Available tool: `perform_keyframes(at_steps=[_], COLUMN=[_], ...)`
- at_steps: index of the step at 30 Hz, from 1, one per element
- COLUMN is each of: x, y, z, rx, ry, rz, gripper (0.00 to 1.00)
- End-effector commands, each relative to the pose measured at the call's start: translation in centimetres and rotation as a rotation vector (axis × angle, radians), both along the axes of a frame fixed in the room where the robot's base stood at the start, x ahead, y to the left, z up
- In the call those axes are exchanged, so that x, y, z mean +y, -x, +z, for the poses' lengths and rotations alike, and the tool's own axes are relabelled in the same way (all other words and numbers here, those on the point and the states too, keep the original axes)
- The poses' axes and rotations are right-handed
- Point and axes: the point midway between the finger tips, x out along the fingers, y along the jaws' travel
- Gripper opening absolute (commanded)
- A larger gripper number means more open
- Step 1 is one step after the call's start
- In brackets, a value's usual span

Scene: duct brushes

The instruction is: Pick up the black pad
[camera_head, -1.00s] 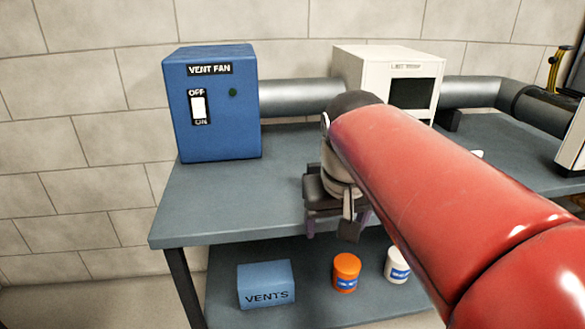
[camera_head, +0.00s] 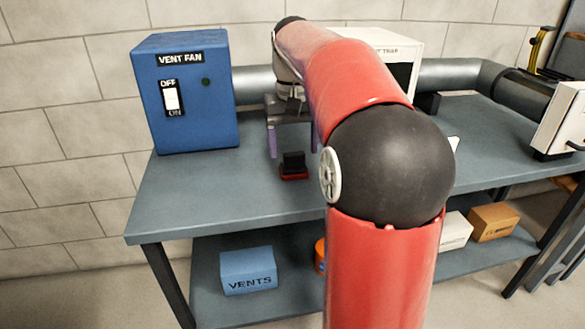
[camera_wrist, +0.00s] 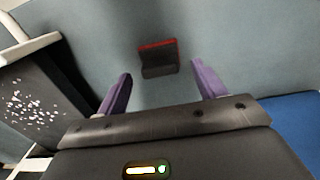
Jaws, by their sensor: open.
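The black pad (camera_head: 293,160) stands on the grey workbench with a red part at its base, in front of the pipe. In the wrist view the pad (camera_wrist: 159,67) appears ahead of the fingertips, between them, with its red edge on the far side. My gripper (camera_head: 294,150) is above and behind the pad in the head view, its purple fingers apart and pointing down. In the wrist view my gripper (camera_wrist: 162,80) is open, with nothing between its fingers.
A blue vent fan box (camera_head: 185,100) stands left of the pad, its switch facing front. The workbench top (camera_head: 200,190) is clear in front. A blue VENTS box (camera_head: 248,270) sits on the lower shelf.

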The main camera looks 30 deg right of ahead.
Motion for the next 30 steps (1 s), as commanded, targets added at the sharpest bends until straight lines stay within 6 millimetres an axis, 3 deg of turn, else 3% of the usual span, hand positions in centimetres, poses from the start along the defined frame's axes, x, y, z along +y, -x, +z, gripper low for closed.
perform_keyframes(at_steps=[6,14,25,30], x=[-0.1,0.0,-0.1,-0.1], y=[0.0,0.0,0.0,0.0], z=[-2.6,-2.7,-2.7,-2.6], rx=[0.000,-0.001,-0.001,-0.001], ry=[-0.001,-0.001,0.000,0.000], rz=[-0.001,-0.001,-0.001,-0.001], gripper=[0.69,0.68,0.20,0.20])
